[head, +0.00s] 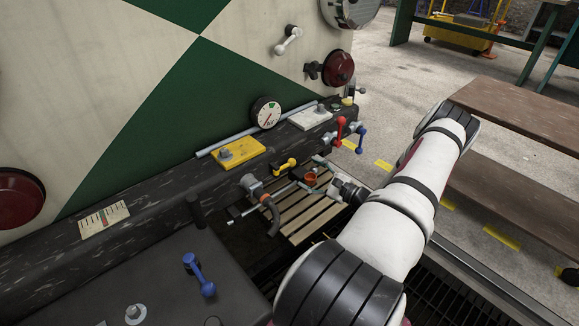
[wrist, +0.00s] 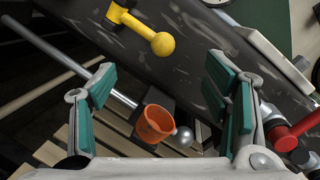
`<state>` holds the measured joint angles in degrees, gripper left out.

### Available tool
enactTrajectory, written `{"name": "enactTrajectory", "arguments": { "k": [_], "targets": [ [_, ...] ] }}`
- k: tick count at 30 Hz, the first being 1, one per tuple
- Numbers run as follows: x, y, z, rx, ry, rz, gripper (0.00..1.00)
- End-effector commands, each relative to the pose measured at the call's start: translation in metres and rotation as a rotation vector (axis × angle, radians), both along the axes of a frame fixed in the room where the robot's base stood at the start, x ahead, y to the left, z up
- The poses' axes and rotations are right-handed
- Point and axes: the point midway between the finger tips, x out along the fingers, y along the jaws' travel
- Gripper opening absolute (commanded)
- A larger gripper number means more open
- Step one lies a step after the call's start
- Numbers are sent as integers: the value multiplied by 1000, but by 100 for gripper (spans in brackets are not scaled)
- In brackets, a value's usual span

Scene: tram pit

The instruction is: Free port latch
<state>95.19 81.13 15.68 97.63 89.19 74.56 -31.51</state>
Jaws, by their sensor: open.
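No part is labelled as the port latch, so I cannot tell which one it is. A yellow lever with a round knob (head: 285,166) sits on the dark beam; in the wrist view it (wrist: 152,32) lies beyond my fingertips. An orange cup-shaped part (wrist: 154,124) shows between my fingers in the wrist view, beside a metal ball (wrist: 183,136) on a rod; the cup also shows in the head view (head: 310,177). My gripper (wrist: 162,85) is open, its teal pads wide apart with nothing held.
Red lever (head: 340,131) and blue lever (head: 361,138) stick out of the beam to the right. A grey bent hose (head: 267,205) hangs left of wooden slats (head: 300,212). Another blue lever (head: 199,273) is on the dark box in front. A bench (head: 520,112) stands right.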

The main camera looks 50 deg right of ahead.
Motion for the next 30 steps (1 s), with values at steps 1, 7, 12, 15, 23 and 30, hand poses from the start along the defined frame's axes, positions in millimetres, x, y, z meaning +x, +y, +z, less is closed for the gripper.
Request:
{"name": "enactTrajectory", "arguments": {
  "k": [1, 7, 12, 15, 23, 30],
  "targets": [
    [12, 1, -1, -1, -2, 5, 70],
    [49, -1, -1, -2, 0, 4, 70],
    [74, -2, -1, -2, 1, 3, 70],
    [83, -3, 0, -2, 0, 4, 70],
    [90, -2, 0, 1, 2, 5, 70],
    [91, -1, 0, 1, 2, 7, 59]
  ]
}}
